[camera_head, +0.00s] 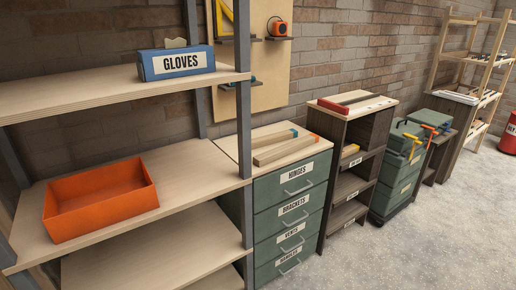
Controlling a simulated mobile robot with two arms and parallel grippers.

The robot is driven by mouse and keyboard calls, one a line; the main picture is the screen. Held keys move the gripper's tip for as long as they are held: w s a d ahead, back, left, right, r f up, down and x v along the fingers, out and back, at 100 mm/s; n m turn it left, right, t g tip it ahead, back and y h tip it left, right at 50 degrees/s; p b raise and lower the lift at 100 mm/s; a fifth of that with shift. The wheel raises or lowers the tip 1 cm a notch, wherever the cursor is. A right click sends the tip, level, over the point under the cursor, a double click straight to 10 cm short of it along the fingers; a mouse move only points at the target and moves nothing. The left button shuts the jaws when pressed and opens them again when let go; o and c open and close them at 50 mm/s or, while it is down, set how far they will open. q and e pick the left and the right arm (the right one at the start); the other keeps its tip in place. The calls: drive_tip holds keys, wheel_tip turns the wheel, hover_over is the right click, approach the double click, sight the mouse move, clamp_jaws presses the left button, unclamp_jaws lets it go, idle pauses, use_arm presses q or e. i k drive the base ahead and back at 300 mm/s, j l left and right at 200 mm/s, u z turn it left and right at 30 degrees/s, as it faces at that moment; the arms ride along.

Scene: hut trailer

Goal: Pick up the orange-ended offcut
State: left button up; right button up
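The orange-ended offcut (285,151) is a pale wooden bar lying on top of the green drawer cabinet (262,178). Its orange end points right, towards the cabinet top's right side. A second pale offcut (272,139) with a teal end lies just behind it, roughly parallel. I cannot tell whether the two touch. Neither of my grippers shows in the head view.
A shelf unit with a grey post (243,120) stands left of the cabinet, holding a blue gloves box (175,64) and an orange bin (100,201). A dark open shelf (350,135) stands to the right. Concrete floor (420,235) is clear in front.

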sight(263, 159)
drive_tip(key=i+l+u, duration=0.35)
drive_tip(key=l+u, duration=0.2)
drive_tip(key=i+l+u, duration=0.1)
drive_tip(key=l+u, duration=0.15)
drive_tip(key=l, duration=0.25)
